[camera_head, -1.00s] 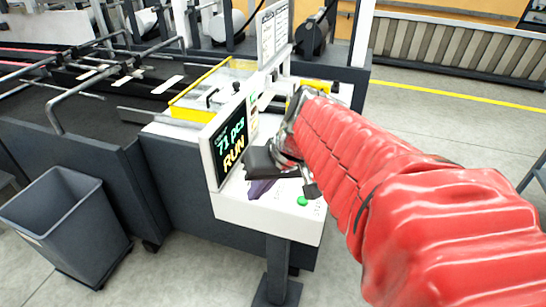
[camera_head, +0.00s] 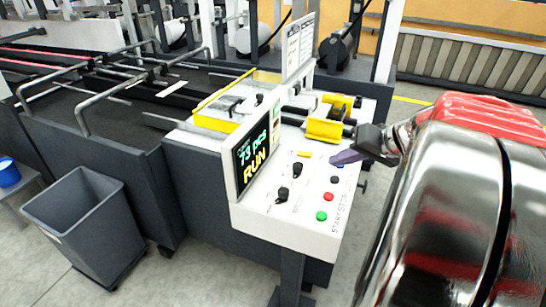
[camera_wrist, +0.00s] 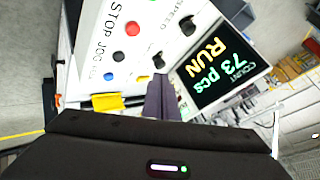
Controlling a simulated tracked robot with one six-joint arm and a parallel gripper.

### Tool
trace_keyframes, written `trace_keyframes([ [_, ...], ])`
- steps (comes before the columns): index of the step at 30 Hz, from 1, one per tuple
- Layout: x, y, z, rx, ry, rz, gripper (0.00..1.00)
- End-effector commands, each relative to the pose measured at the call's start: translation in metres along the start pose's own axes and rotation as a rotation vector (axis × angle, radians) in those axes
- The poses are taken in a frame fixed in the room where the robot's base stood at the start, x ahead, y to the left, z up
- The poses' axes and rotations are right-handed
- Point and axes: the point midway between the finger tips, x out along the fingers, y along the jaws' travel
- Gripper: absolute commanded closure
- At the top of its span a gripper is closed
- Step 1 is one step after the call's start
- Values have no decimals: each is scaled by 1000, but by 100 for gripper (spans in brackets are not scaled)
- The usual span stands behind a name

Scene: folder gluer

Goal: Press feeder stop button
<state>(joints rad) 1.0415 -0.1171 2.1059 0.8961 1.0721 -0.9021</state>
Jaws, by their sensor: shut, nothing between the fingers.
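The control panel (camera_head: 300,228) is white, with a column of buttons along its right side. The red button (camera_head: 328,197) sits between a green button (camera_head: 321,216) and a black one (camera_head: 334,180); a blue one (camera_head: 339,165) is farthest back. In the wrist view, the red button (camera_wrist: 134,28) is beside the printed word STOP. My gripper (camera_head: 340,158) is shut and empty, its dark purple fingers over the panel near the blue button, apart from the red one. The fingers also show in the wrist view (camera_wrist: 160,98). The display (camera_head: 258,150) reads 73 pcs and RUN.
Black knobs (camera_head: 282,195) and a yellow selector (camera_head: 304,154) stand left of the buttons. A yellow clamp-like part (camera_head: 325,122) is behind my gripper. A grey bin (camera_head: 85,215) stands on the floor at left. The panel's front right area is clear.

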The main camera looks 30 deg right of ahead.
Motion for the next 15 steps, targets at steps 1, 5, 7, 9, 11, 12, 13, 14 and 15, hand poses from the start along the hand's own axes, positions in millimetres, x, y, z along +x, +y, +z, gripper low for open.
trace_keyframes([
  [1,0,0,0,-1,-1,0,100],
  [5,1,0,1,-1,-2,-1,100],
  [7,3,0,2,-1,-2,-1,100],
  [9,5,2,3,-2,-3,-1,100],
  [11,8,4,6,-2,-4,-2,100],
  [12,10,5,7,-1,-5,-2,100],
  [13,12,6,9,-1,-5,-2,100],
  [14,14,8,10,-1,-5,-2,100],
  [15,17,10,12,-1,-5,-2,100],
])
